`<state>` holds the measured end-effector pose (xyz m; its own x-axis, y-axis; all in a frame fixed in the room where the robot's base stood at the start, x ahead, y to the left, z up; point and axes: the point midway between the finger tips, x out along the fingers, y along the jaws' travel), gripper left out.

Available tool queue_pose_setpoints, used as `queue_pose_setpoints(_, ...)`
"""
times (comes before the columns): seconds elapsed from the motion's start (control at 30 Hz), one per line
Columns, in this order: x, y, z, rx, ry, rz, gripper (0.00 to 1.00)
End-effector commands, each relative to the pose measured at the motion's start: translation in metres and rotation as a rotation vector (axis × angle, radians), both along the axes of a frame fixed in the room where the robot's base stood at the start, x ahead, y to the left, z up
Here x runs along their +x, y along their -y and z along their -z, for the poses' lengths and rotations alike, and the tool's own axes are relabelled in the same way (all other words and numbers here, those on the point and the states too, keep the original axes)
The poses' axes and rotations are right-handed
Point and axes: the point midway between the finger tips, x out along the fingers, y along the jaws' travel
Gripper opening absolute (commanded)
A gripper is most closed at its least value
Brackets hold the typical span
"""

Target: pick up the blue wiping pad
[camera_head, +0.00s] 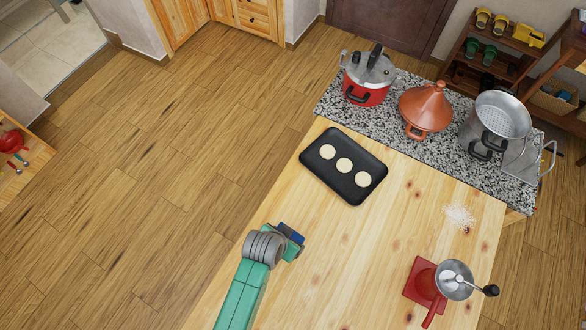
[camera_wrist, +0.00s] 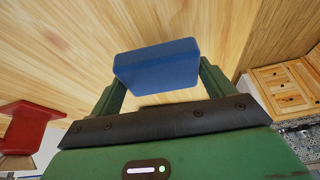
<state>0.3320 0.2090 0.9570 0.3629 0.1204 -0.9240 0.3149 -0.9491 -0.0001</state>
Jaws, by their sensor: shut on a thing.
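The blue wiping pad (camera_wrist: 157,66) is a small blue block between the two green fingers of my gripper (camera_wrist: 160,82) in the wrist view. The fingers are shut on its two ends. In the head view the pad (camera_head: 291,232) shows as a dark blue patch at my gripper (camera_head: 293,240), over the left part of the wooden table (camera_head: 345,265). My gripper hides part of it there. I cannot tell how far the pad is above the tabletop. A patch of white powder (camera_head: 459,215) lies on the right side of the table.
A black tray (camera_head: 318,183) with three pale discs lies at the table's back. A red grinder (camera_head: 421,281) with a metal bowl stands at the right. A speckled counter (camera_head: 388,124) behind bears a red pressure cooker (camera_head: 368,82), a clay tagine (camera_head: 425,107) and a steel pot (camera_head: 480,130).

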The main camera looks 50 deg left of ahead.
Motion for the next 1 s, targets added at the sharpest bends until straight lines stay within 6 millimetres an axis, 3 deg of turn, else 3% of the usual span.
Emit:
queue_pose_setpoints(0.2, -0.054, 0.030, -0.004, -0.001, -0.003, 0.001, 0.59)
queue_pose_setpoints(0.4, -0.081, 0.044, -0.008, 0.000, 0.000, 0.000, 0.59)
queue_pose_setpoints(0.77, -0.087, 0.048, -0.009, 0.000, 0.001, 0.000, 0.59)
queue_pose_setpoints(0.8, -0.087, 0.048, -0.009, 0.000, 0.001, 0.000, 0.75)
queue_pose_setpoints(0.87, -0.087, 0.048, -0.009, 0.000, 0.001, 0.000, 0.63)
queue_pose_setpoints(1.0, -0.085, 0.048, -0.009, 0.000, 0.001, 0.002, 0.63)
